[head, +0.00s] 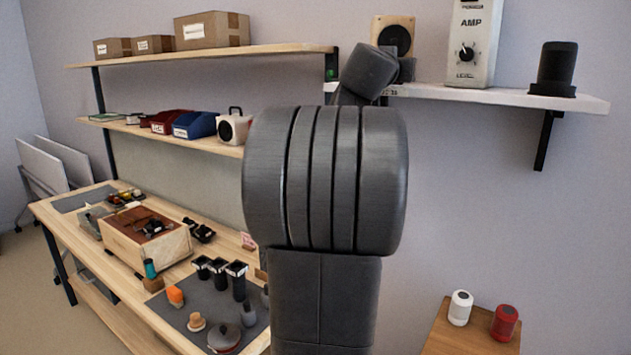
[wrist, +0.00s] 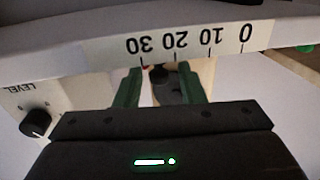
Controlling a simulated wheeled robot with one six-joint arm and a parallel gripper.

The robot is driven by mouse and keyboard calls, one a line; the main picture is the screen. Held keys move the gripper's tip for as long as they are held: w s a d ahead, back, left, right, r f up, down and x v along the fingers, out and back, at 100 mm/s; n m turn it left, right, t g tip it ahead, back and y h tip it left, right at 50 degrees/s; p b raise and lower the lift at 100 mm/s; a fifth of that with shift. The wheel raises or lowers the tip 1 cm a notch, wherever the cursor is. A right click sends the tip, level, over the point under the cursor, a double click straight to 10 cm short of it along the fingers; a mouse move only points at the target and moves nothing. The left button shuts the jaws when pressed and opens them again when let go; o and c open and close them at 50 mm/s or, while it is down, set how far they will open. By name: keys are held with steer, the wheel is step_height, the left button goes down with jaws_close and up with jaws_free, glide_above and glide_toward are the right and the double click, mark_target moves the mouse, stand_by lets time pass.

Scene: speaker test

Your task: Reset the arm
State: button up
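My grey arm (head: 325,180) fills the middle of the head view and hides most of my gripper there. In the wrist view my gripper (wrist: 160,84) shows two green fingers standing apart, with a clear gap between them. A pale and dark shape, partly hidden, shows in the gap; neither finger visibly grips it. The fingers are close to the white shelf edge, which carries a scale strip (wrist: 190,42) marked 0 to 30, upside down in this view.
The white wall shelf (head: 500,97) holds a wooden speaker (head: 393,36), an amp box (head: 471,42) and a dark cylinder (head: 557,68). A workbench (head: 75,218) with cluttered shelves stands left. White and red canisters (head: 505,322) stand on a small table lower right. The wall below the shelf is clear.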

steer(key=shift+w+d, duration=0.25)
steer(key=shift+w, duration=0.25)
steer(key=shift+s+f, duration=0.1)
steer(key=shift+s, duration=0.05)
